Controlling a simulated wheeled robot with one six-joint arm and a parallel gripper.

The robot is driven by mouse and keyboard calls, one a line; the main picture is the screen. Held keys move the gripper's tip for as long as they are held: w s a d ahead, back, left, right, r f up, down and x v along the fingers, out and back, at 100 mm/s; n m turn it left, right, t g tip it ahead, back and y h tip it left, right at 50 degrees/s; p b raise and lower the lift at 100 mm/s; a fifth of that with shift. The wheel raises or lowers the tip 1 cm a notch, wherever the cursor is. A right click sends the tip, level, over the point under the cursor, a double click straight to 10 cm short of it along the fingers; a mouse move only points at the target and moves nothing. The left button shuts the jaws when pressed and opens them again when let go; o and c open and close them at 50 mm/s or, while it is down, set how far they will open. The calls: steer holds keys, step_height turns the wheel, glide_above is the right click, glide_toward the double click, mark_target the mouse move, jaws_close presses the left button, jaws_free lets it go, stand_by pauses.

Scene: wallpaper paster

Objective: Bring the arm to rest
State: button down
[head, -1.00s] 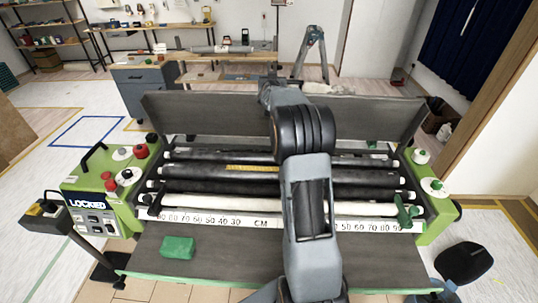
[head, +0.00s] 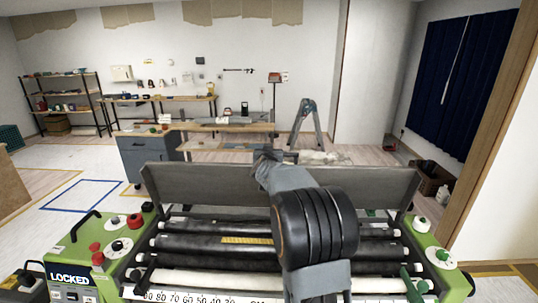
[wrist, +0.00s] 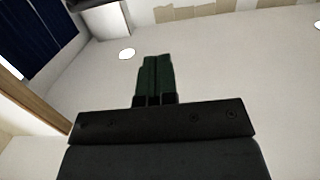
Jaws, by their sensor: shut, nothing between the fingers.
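My gripper (wrist: 158,80) shows in the wrist view with its two dark green fingers side by side and touching, nothing between them. The fingers cannot be made out in the head view. The paster has dark rollers, a white roller at the front and green end housings. A "LOCKED" label (head: 70,278) shows on its left housing.
A workbench with a grey drawer cabinet (head: 148,158) stands behind the machine. A stepladder (head: 305,122) is at the back, a shelf rack (head: 65,100) at the far left. A dark blue curtain (head: 460,80) hangs at right.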

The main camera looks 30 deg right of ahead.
steer(key=s+a+r, duration=0.3)
steer(key=s, duration=0.1)
steer(key=s+a+f+n+g+y, duration=0.2)
steer(key=s+a+f+y, duration=0.25)
steer(key=a+f, duration=0.2)
steer(key=s+a+f+n+g+y, duration=0.1)
steer(key=s+a+f+g+y, duration=0.2)
steer(key=s+a+f+y, duration=0.25)
steer(key=s+a+n+g, duration=0.2)
steer(key=s+a, duration=0.3)
steer(key=s, duration=0.4)
steer(key=s+a+f+n+g, duration=0.1)
steer(key=s+a+n, duration=0.1)
steer(key=s+a, duration=0.4)
steer(key=s, duration=0.3)
steer(key=shift+f+g, duration=0.3)
steer(key=shift+g, duration=0.1)
steer(key=shift+a, duration=0.2)
